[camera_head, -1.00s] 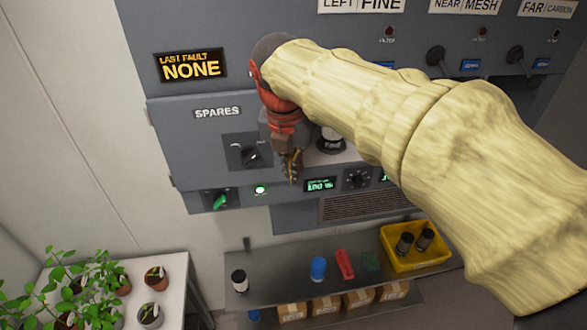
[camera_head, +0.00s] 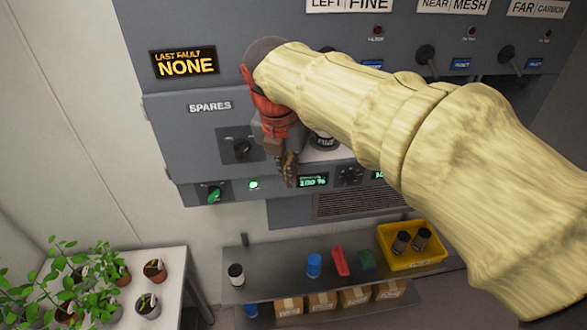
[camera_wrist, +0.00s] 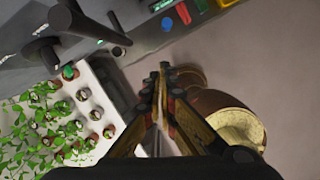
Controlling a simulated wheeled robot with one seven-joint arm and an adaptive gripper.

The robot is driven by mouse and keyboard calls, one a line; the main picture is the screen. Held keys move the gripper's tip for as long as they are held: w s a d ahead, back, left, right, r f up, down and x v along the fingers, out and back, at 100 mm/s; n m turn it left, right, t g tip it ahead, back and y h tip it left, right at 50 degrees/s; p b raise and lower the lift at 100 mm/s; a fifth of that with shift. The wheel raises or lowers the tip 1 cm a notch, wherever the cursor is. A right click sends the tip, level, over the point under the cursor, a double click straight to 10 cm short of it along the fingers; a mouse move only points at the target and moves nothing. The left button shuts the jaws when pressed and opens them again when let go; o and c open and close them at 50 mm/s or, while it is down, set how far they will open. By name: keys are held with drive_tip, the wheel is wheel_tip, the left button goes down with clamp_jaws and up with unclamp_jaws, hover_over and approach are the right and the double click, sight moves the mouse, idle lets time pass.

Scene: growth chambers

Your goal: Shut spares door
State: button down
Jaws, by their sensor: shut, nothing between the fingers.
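The spares door (camera_head: 190,130) is a grey panel labelled SPARES on the machine front, with a dark turn handle (camera_head: 242,149) at its lower right. My gripper (camera_head: 289,182) is shut and empty, pointing down in front of the panel, just right of the handle. In the wrist view my gripper (camera_wrist: 164,75) has its fingertips together, and a dark handle (camera_wrist: 70,18) shows at the upper left.
Below are a green-lit knob (camera_head: 214,193), a green lamp (camera_head: 254,185) and a display (camera_head: 313,180). A shelf (camera_head: 290,258) holds a yellow bin (camera_head: 411,262) and loose cylinders. A white table (camera_head: 172,262) with potted plants stands at the lower left.

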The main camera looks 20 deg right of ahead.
drive_tip(key=s+d+b+v, duration=0.1)
drive_tip(key=d+b+v, duration=0.1)
drive_tip(key=v, duration=0.8)
drive_tip(key=s+f+m+t+b, duration=0.1)
drive_tip(key=s+f+m+b, duration=0.3)
drive_tip(key=f+m+b, duration=0.5)
drive_tip(key=s+f+m+t+y+b, duration=0.1)
drive_tip(key=s+f+m+b, duration=0.4)
drive_tip(key=f, duration=1.7)
drive_tip(key=s+f+m+t+b, duration=0.1)
drive_tip(key=s+f+m+b, duration=0.4)
drive_tip(key=f+m+b, duration=0.9)
wheel_tip(320, 180, down, 3)
drive_tip(key=shift+s+a+r+y, duration=0.2)
drive_tip(key=shift+a+y, duration=0.15)
drive_tip(key=shift+y, duration=0.05)
